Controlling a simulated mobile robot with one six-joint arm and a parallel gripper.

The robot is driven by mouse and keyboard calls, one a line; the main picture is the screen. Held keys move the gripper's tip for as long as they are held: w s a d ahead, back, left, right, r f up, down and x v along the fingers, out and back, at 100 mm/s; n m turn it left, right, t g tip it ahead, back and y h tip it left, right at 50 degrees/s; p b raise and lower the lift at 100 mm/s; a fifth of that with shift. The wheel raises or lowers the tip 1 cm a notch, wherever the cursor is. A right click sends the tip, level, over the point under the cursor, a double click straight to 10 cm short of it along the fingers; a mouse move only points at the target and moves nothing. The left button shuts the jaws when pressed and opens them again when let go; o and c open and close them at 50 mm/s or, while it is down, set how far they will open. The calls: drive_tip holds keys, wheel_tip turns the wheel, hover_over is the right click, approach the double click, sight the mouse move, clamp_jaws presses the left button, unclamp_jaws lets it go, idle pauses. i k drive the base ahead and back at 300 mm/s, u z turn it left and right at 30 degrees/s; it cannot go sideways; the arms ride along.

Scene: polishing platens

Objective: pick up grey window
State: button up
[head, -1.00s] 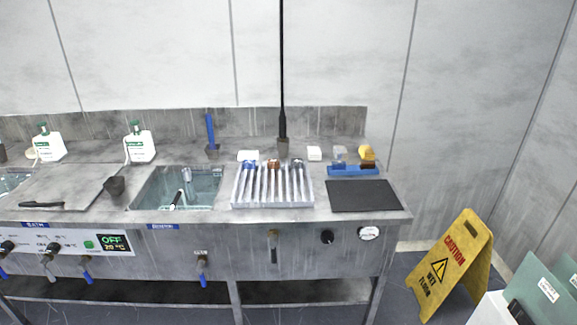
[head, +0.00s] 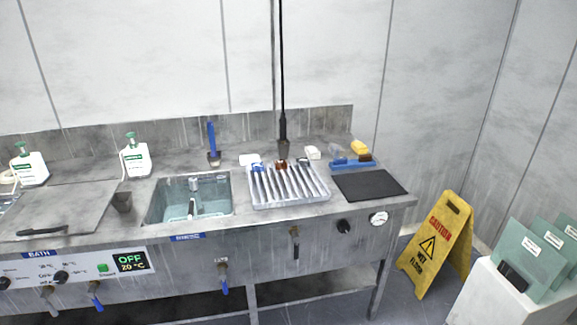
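A ribbed silver rack (head: 318,197) stands on the steel bench, right of the sink. Small blue, copper-brown and grey pieces sit along its back edge. The grey piece (head: 303,162) is at the right end of that row; it is too small for me to tell surely whether it is the grey window. A pale greyish block (head: 334,151) also stands behind the blue brush (head: 352,163). My gripper is not in view.
A water-filled sink (head: 215,205), a dark mat (head: 370,184) and white bottles (head: 135,158) are on the bench. A tall black rod (head: 282,80) rises behind the rack. A yellow caution sign (head: 437,245) stands on the floor at right, near a white stand (head: 480,290) with green plates.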

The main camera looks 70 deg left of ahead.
sight(303, 161)
drive_tip(key=k, duration=1)
drive_tip(key=u, duration=2.5)
drive_tip(key=i, duration=0.4)
drive_tip(key=z, duration=0.05)
